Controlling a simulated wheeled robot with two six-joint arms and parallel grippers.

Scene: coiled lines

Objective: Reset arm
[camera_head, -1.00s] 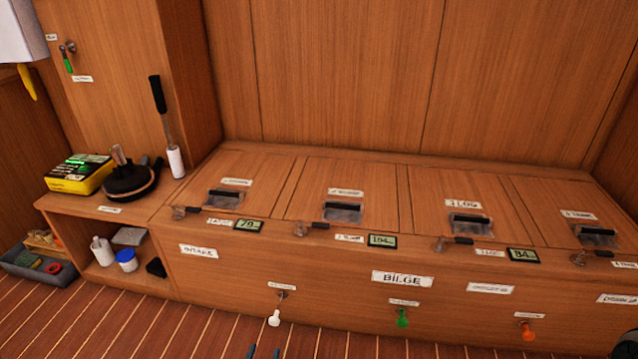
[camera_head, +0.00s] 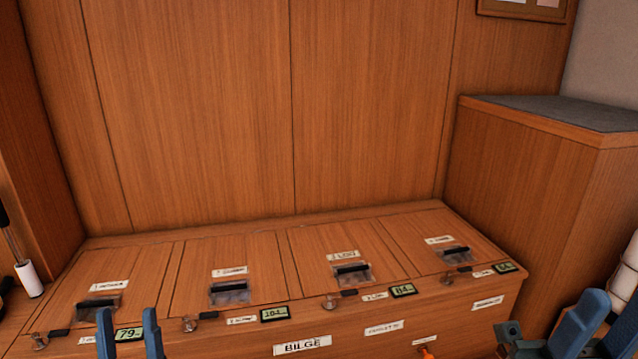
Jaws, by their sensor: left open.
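My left gripper (camera_head: 129,330) shows at the bottom left, its two blue fingers upright and apart, with nothing seen between them. It appears in front of the bench's leftmost part, near a small display reading 79 (camera_head: 129,334). My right gripper (camera_head: 590,330) shows at the bottom right corner as blue parts cut off by the frame. Whether it is open or shut is unclear, and no object is seen in it.
A wooden bench (camera_head: 303,322) with several lidded hatches, latches and small displays spans the front. A taller wooden cabinet with a grey top (camera_head: 560,112) stands at the right. White cylinders (camera_head: 628,270) stand beside it. The space above the hatches is clear.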

